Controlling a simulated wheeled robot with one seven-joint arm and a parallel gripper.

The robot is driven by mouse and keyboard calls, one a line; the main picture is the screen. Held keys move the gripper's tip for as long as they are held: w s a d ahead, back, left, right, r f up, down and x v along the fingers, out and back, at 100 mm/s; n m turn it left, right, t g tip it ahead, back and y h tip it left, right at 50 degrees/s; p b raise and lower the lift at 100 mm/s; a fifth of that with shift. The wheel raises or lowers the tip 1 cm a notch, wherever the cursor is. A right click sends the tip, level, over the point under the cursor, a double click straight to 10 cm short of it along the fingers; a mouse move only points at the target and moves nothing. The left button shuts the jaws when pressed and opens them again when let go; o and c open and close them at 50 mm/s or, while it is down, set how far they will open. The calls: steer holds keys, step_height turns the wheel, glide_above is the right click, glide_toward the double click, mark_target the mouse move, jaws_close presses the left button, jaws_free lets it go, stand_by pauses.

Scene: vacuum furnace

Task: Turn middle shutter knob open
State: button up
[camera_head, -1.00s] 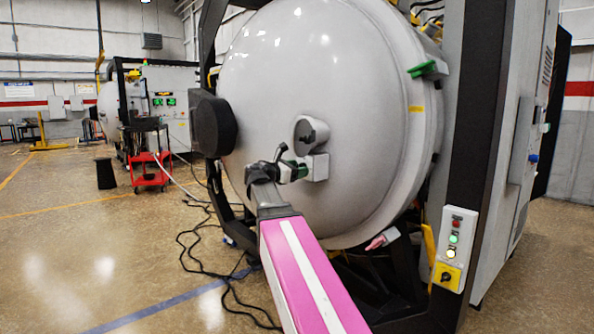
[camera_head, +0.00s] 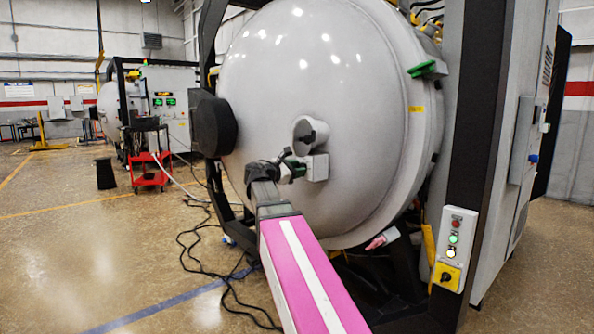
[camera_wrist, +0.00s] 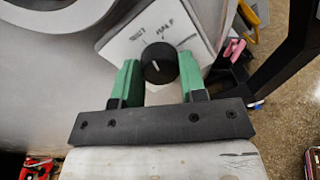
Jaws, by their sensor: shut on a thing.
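The shutter knob (camera_wrist: 158,63) is a small round black knob on a white label plate (camera_wrist: 135,40), in the upper middle of the wrist view. The plate has printed words; one seems to read "SHUT" and another "HALF". My gripper (camera_wrist: 158,72) has its two green fingers on the left and right sides of the knob, shut on it. In the head view my gripper (camera_head: 290,168) is at the pale box (camera_head: 316,168) on the big domed door (camera_head: 300,80); the knob itself is hidden there.
A round viewport housing (camera_head: 310,134) sits just above the box. A control panel with buttons and a yellow switch (camera_head: 448,275) is on the frame at right. A red cart (camera_head: 150,172) stands far left, and cables lie on the floor.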

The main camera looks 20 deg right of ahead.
steer(key=shift+s+m+t+y, duration=0.1)
steer(key=shift+m+t+y, duration=0.1)
steer(key=shift+m, duration=3.35)
steer(key=shift+s+m+t+y, duration=0.1)
steer(key=shift+m+t, duration=0.1)
steer(key=shift+m, duration=3.35)
steer(key=o, duration=0.9)
steer(key=shift+w, duration=0.1)
steer(key=shift+a, duration=0.1)
steer(key=v, duration=1)
steer(key=shift+a, duration=0.3)
